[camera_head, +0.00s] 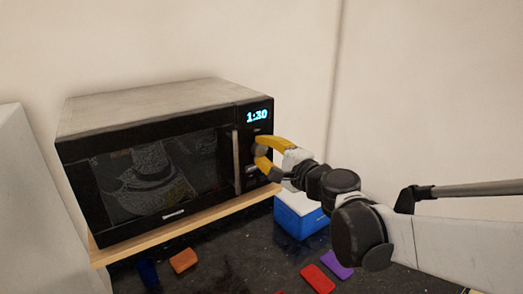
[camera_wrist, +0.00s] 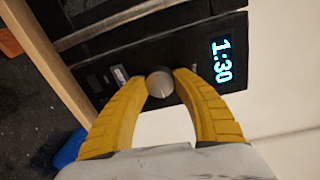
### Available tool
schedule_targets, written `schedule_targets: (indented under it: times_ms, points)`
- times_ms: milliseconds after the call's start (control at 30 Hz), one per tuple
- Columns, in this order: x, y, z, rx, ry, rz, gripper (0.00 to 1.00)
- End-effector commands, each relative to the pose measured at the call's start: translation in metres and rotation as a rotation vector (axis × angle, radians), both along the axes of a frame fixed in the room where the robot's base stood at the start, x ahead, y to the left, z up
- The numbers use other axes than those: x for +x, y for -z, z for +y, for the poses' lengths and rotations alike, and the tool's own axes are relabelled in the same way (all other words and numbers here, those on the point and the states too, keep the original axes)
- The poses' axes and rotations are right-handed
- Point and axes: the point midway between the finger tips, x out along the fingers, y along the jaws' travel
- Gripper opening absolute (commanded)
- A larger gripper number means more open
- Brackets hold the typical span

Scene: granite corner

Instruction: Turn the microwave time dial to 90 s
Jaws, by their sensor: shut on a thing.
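The microwave (camera_head: 158,117) is black with a grey top and stands on a wooden board. Its display (camera_head: 257,116) reads 1:30, and the same digits show in the wrist view (camera_wrist: 222,60). The round grey time dial (camera_wrist: 160,84) sits on the control panel below the display. My gripper (camera_wrist: 161,82) has its yellow fingers on both sides of the dial, shut on it. In the head view my gripper (camera_head: 259,151) reaches the panel from the right, and its fingers partly hide the dial.
A wooden board (camera_head: 185,230) is under the microwave. A blue box with a white lid (camera_head: 298,219) stands below my gripper. Orange (camera_head: 183,261), red (camera_head: 318,278) and purple (camera_head: 338,264) blocks and a dark blue item (camera_head: 148,272) lie on the dark counter. Walls close the back and right.

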Motion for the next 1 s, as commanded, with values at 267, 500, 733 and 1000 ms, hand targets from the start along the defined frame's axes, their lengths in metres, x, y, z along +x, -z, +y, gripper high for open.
schedule_targets:
  times_ms: [267,500,733,1000]
  points:
    - [0.001,-0.0012,-0.0004,0.061,0.002,0.039,0.03]
    - [0.0011,-0.0014,-0.0004,0.069,0.002,0.044,0.03]
    - [0.0011,-0.0015,-0.0004,0.068,0.002,0.044,0.36]
    - [0.0006,-0.0008,-0.0003,0.067,0.001,0.044,0.58]
